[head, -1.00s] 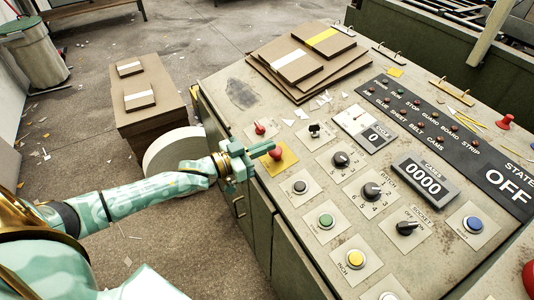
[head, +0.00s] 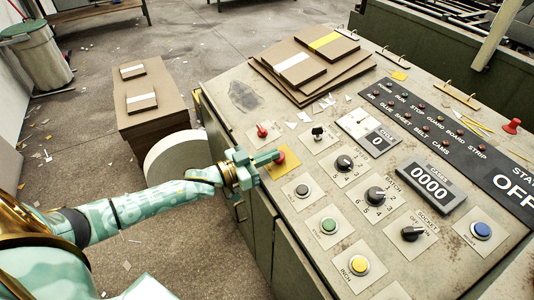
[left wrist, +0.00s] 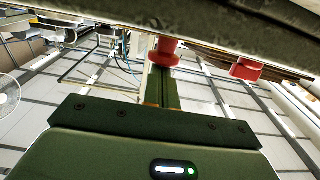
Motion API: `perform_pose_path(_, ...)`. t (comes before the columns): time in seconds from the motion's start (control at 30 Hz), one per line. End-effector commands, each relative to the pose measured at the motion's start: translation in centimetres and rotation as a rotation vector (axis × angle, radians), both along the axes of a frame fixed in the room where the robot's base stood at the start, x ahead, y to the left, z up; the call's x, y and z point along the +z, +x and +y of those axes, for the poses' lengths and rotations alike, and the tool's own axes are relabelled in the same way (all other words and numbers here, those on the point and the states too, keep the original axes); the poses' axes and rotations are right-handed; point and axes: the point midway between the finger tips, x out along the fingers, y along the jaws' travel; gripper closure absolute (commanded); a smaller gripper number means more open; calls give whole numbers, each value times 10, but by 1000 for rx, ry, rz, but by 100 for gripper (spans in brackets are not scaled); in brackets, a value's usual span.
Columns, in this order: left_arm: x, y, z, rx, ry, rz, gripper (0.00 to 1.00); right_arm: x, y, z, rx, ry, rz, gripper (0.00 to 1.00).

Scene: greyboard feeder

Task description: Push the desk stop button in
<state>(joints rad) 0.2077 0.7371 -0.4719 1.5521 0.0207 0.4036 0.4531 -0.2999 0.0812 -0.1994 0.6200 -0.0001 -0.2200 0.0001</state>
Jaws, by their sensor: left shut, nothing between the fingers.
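The desk stop button (head: 281,157) is a red mushroom cap on a yellow square plate (head: 287,165), near the left edge of the sloping desk top. My left gripper (head: 270,157) reaches in from the left, its fingers shut and empty, the tips right at the button's left side. In the left wrist view the shut fingers (left wrist: 162,90) point at a red flanged knob (left wrist: 165,52), which looks like the same button. I cannot tell whether the tips touch it or how far in it sits. My right gripper is out of view.
Dark knobs (head: 345,163) and coloured push buttons (head: 328,226) lie to the right and front. Stacked boards (head: 300,68) cover the far left of the desk.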

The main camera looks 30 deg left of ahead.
Motion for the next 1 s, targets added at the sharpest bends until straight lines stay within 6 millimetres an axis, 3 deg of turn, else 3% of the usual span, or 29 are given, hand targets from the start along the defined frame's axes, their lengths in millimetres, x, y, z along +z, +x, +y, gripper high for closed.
perform_pose_path(0.03,-13,-4,-1,1,14,26,100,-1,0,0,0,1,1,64)
perform_pose_path(0.17,-11,-5,0,2,16,27,100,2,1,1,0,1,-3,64)
perform_pose_path(0.27,3,-6,0,2,15,21,100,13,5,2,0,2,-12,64)
perform_pose_path(0.43,46,-7,3,4,7,0,100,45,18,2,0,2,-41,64)
perform_pose_path(0.7,39,-61,35,3,4,5,100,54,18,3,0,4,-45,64)
perform_pose_path(1.0,39,-90,53,3,2,-1,100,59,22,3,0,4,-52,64)
